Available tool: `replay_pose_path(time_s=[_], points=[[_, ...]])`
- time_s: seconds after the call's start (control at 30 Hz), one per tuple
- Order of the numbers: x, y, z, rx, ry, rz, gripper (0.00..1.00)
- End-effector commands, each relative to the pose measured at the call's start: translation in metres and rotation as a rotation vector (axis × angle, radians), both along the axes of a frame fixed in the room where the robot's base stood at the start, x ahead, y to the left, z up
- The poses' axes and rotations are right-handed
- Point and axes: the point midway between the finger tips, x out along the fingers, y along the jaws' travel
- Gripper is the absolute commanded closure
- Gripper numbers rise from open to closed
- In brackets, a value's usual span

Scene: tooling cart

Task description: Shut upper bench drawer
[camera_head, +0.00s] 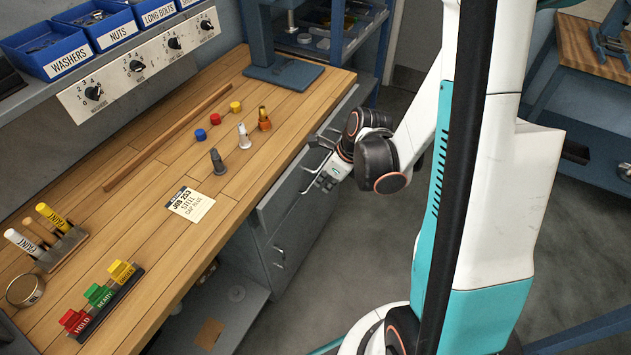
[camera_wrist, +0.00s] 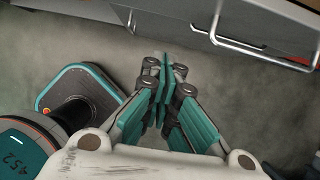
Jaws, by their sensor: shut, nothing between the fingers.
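The upper bench drawer (camera_head: 285,195) is a grey front just under the wooden bench top's right edge. It seems to stand out a little past that edge; how far is hard to tell. A metal bar handle (camera_head: 314,158) is on it, partly by my gripper. In the wrist view a grey front (camera_wrist: 281,52) with a silver bar handle (camera_wrist: 250,46) crosses the top right. My gripper (camera_head: 325,182) is in front of the drawer, close to the handle. In the wrist view my gripper (camera_wrist: 165,62) has its teal fingers together, empty, over the floor and apart from the handle.
The bench top (camera_head: 150,225) holds a job card (camera_head: 190,204), small coloured pieces and a marker rack (camera_head: 62,248). A lower cabinet (camera_head: 283,250) and an open shelf (camera_head: 225,300) are below. Open grey floor (camera_head: 330,290) lies right of the bench. Another bench (camera_head: 590,110) stands at the right.

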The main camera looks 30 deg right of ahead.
Motion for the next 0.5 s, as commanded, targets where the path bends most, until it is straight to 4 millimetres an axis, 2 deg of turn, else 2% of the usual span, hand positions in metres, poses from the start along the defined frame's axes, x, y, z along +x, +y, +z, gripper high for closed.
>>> replay_pose_path(time_s=[0.03, 0.33, 0.5], points=[[0.004, 0.003, -0.014, 0.0, 0.0, 0.002, 1.0], [0.021, 0.016, -0.068, 0.001, 0.001, 0.003, 1.0], [0.041, 0.031, -0.063, 0.001, 0.0, 0.004, 1.0]])
